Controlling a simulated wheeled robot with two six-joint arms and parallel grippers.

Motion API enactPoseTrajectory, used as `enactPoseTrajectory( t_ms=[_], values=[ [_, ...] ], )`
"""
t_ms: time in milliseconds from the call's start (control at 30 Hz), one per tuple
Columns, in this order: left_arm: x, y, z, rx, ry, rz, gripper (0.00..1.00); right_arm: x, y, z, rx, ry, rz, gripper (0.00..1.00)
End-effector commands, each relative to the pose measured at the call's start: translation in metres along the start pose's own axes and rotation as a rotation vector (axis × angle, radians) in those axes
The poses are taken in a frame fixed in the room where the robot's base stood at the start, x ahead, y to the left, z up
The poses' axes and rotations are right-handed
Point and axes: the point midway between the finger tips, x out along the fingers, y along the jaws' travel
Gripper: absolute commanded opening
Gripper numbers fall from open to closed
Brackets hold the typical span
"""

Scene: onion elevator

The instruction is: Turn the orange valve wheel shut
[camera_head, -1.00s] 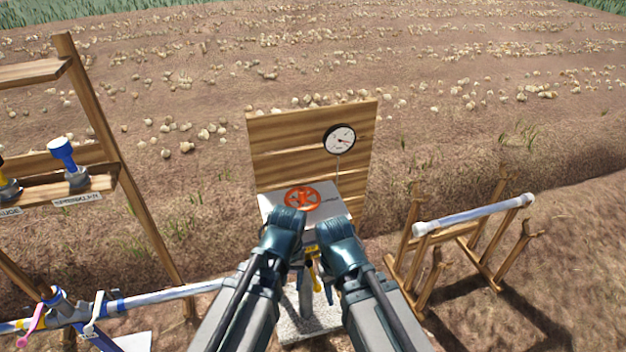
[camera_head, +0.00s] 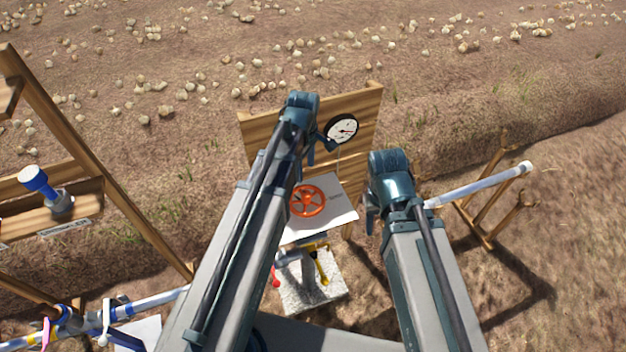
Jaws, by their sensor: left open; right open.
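The orange valve wheel (camera_head: 308,201) lies on a white panel (camera_head: 340,215) in front of a wooden board. It has spokes and a round rim, with its left edge close to my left arm in the picture. My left gripper (camera_head: 318,148) is above and beyond the wheel, near the gauge, open and apart from the wheel. My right gripper (camera_head: 369,212) is to the right of the white panel, open and pointing down, with nothing seen in it. Both grippers' fingers are partly hidden by their own arms.
A round gauge (camera_head: 341,129) is mounted on the wooden board (camera_head: 262,128). Below the wheel, a yellow-handled fitting (camera_head: 322,262) stands over a concrete block (camera_head: 312,292). A pale pipe (camera_head: 480,186) rests on wooden stands at right. A wooden shelf with a blue sprinkler (camera_head: 40,183) stands at left.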

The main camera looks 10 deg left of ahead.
Motion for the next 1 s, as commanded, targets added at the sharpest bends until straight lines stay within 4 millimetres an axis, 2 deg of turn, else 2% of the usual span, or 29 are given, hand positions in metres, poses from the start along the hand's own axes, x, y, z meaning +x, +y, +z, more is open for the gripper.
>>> enactPoseTrajectory(
  t_ms=[267, 467, 1000],
  values=[
    [0.004, 0.000, 0.000, -0.005, 0.000, 0.000, 0.69, 0.004, 0.000, 0.000, 0.000, 0.000, 0.000, 0.50],
    [0.019, 0.000, 0.000, -0.004, 0.000, 0.000, 0.69, 0.019, -0.002, -0.001, -0.002, 0.000, 0.000, 0.50],
    [0.092, 0.000, 0.000, -0.003, 0.000, 0.000, 0.69, 0.092, -0.009, -0.005, -0.001, 0.000, 0.001, 0.50]
  ],
)
